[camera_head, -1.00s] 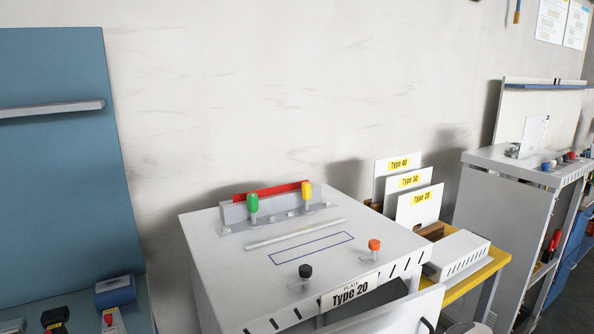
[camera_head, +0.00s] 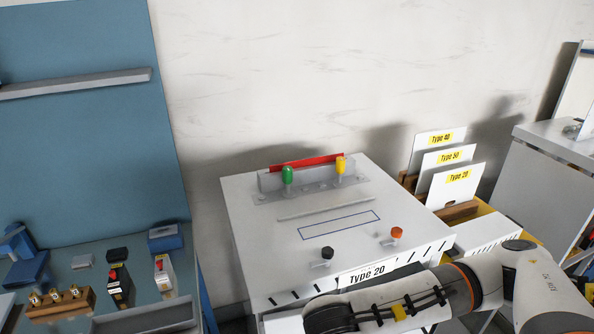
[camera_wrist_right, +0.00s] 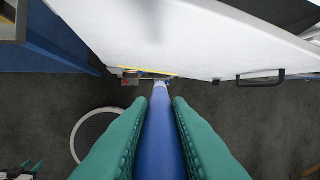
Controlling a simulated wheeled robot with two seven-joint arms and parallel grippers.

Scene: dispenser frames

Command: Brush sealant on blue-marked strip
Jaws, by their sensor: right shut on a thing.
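The white cabinet (camera_head: 250,230) labelled Type 20 has a blue-outlined rectangle (camera_head: 339,224) on its top. The inside of the outline looks plain white. In the right wrist view my right gripper (camera_wrist_right: 160,100) has its green finger pads closed on a long blue handle (camera_wrist_right: 160,140). The handle's far end is pale and small; I cannot tell its exact shape. In the head view my right arm crosses in front of the cabinet from the lower right, and its gripper is not visible. My left gripper is not in view.
Green (camera_head: 288,175) and yellow (camera_head: 341,166) knobs stand by a red bar (camera_head: 306,162) at the back. Black (camera_head: 327,253) and orange (camera_head: 396,233) knobs sit in front. Type cards (camera_head: 455,186) stand right. A blue bench (camera_head: 60,275) holds tools left. A white panel (camera_wrist_right: 200,40) fills the wrist view's top.

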